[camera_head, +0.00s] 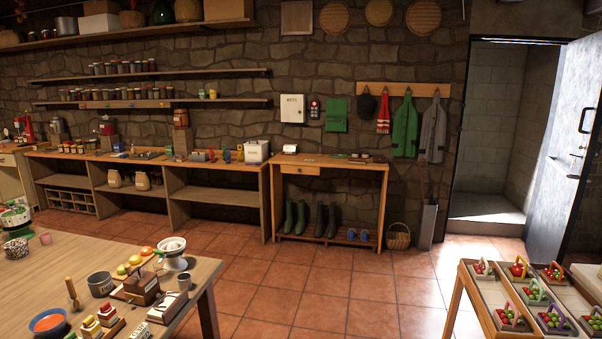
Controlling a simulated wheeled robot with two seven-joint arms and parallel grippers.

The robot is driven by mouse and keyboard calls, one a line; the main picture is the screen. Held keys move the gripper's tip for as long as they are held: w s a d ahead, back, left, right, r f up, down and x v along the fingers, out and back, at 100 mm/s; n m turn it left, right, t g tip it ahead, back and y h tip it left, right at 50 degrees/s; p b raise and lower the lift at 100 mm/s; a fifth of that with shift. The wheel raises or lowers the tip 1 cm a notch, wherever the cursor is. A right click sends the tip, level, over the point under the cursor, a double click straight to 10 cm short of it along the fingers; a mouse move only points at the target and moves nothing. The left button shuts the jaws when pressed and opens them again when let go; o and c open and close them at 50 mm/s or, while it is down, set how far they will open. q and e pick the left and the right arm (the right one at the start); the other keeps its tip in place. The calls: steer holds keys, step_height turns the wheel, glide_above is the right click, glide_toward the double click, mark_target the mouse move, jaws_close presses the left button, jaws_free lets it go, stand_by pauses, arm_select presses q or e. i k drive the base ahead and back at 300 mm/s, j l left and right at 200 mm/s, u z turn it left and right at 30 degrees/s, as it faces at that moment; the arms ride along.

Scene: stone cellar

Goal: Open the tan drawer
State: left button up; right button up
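A tan drawer (300,170) with a small dark knob sits under the left part of the top of a narrow wooden side table (372,167) against the stone wall. Its front looks flush with the table, so it appears shut. The table stands across the room, beyond the tiled floor. Neither of my grippers shows in the head view, and nothing touches the drawer.
A wooden worktable (60,262) with bowls, fruit and a scale fills the near left. A crate stand (468,300) with produce baskets is at near right. Boots (326,220) stand under the side table. The tiled floor (330,285) between is clear. A door (570,140) stands open.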

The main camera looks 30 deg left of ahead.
mark_target(285, 168)
steer(key=i+j+u, duration=0.25)
steer(key=i+u, duration=0.25)
steer(key=i+j+u, duration=0.15)
steer(key=i+u, duration=0.3)
steer(key=i, duration=3.05)
